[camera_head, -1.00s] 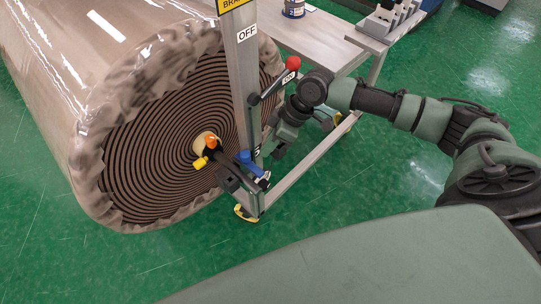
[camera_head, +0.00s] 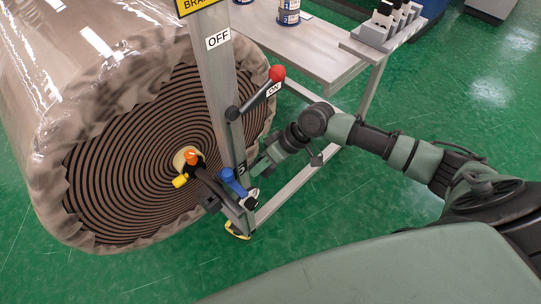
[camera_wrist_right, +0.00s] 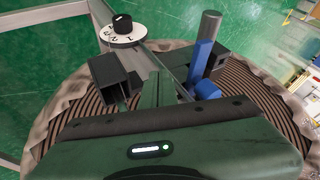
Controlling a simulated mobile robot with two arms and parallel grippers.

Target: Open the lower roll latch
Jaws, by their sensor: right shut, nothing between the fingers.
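A large plastic-wrapped roll (camera_head: 110,75) lies on its side at the left, its spiral end facing me. A blue latch handle (camera_head: 232,183) sits low on the upright metal post (camera_head: 216,85), beside the roll's core; it also shows in the right wrist view (camera_wrist_right: 203,58). A dark bar with an orange knob (camera_head: 191,157) and a yellow knob (camera_head: 180,181) reaches the core. My right gripper (camera_head: 260,166) is shut and empty, just right of the post and close to the blue handle. In the wrist view its tip (camera_wrist_right: 158,88) lies between black blocks; contact is unclear. My left gripper is out of view.
A red-knobbed lever (camera_head: 277,73) at the ON label and an OFF label (camera_head: 218,39) are higher on the post. A numbered dial (camera_wrist_right: 122,38) shows in the wrist view. A metal bench (camera_head: 300,45) stands behind. Green floor right of the frame is open.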

